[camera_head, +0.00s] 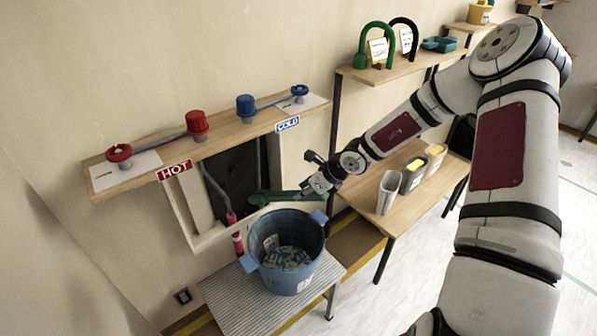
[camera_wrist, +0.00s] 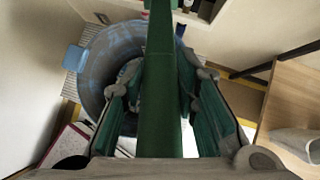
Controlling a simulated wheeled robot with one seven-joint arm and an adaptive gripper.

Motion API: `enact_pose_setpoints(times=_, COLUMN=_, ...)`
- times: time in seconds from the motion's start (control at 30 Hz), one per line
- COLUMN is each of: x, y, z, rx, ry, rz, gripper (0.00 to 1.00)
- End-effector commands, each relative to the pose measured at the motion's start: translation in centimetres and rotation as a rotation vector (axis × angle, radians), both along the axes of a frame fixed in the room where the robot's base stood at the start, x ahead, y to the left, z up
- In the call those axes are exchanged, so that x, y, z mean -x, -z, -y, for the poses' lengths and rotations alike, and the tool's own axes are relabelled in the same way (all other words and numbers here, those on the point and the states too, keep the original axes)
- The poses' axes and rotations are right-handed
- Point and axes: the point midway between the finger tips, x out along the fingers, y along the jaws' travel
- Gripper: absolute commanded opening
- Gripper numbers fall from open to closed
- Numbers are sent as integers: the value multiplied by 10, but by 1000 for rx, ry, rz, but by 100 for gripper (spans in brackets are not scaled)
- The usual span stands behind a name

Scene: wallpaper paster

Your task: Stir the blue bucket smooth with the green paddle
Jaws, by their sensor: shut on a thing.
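The blue bucket (camera_head: 288,274) stands on a ribbed metal stand below the wall recess. Pale, lumpy pieces (camera_head: 286,256) lie inside it. My gripper (camera_head: 318,187) is shut on the green paddle (camera_head: 275,196), just above and behind the bucket's rim at the right. The paddle lies roughly level and points left, above the far rim and outside the contents. In the wrist view the paddle (camera_wrist: 160,90) runs up the middle between the fingers, and the bucket (camera_wrist: 97,75) shows behind it at the left. The paddle hides part of the bucket there.
A shelf (camera_head: 235,130) above carries red and blue valves with HOT and COLD labels. A hose with a red end (camera_head: 231,217) hangs in the recess. A side table (camera_head: 405,203) at right holds several containers. A higher shelf (camera_head: 400,72) bears green and black hooped items.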

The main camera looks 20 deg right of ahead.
Motion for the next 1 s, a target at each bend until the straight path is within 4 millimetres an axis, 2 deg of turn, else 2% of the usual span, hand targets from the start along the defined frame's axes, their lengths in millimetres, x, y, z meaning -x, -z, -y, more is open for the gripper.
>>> enact_pose_setpoints(times=0.03, x=3, y=-18, z=0, rx=52, ry=30, rz=-55, gripper=0)
enact_pose_setpoints(times=0.17, x=13, y=-42, z=0, rx=142, ry=115, rz=-209, gripper=0)
enact_pose_setpoints(times=0.5, x=60, y=-114, z=-34, rx=273, ry=267, rz=-517, gripper=0)
enact_pose_setpoints(times=0.7, x=72, y=-128, z=-43, rx=289, ry=293, rz=-572, gripper=0)
enact_pose_setpoints(times=1.0, x=90, y=-119, z=-37, rx=289, ry=293, rz=-575, gripper=0)
